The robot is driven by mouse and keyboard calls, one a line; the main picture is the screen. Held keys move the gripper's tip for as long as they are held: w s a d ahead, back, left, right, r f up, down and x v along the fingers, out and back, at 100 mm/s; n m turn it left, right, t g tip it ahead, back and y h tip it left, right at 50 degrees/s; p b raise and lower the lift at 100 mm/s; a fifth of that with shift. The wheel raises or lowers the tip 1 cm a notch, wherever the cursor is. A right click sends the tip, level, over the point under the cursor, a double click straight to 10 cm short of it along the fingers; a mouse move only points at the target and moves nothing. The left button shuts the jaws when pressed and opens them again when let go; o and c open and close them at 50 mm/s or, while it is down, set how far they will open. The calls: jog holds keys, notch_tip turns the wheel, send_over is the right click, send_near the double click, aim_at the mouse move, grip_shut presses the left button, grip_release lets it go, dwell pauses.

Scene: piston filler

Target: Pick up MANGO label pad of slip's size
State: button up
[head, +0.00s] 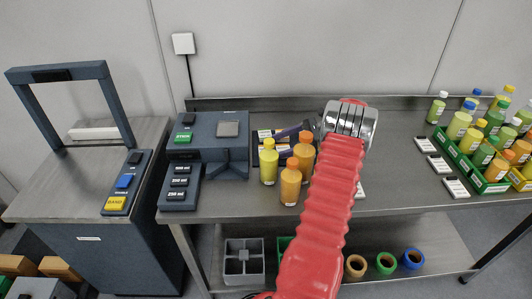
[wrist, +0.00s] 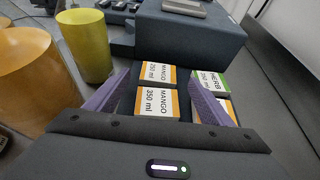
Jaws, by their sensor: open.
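Two MANGO label pads lie between my fingers in the wrist view: the 350 ml MANGO pad (wrist: 155,103) is nearer, and the 250 ml MANGO pad (wrist: 157,73) is just beyond it. Both are white with an orange edge. A HERB 250 ml pad (wrist: 211,80) lies to their right, partly behind my right finger. My gripper (wrist: 158,80) is open, its purple fingers either side of the MANGO column, holding nothing. In the head view my gripper (head: 284,133) reaches over the pads (head: 265,134), and my arm hides part of them. I cannot make out a slip naming a size.
A yellow bottle (head: 268,163) and orange bottles (head: 290,183) stand close before the pads. The blue filler machine (head: 215,135) stands left of them. Green crates of bottles (head: 487,165) and white cards (head: 440,165) are at right. The bench beyond my arm is partly clear.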

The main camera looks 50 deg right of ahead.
jog(key=shift+x, duration=2.35)
jog(key=shift+s+f, duration=0.1)
jog(key=shift+c, duration=0.5)
jog(key=c, duration=1.1)
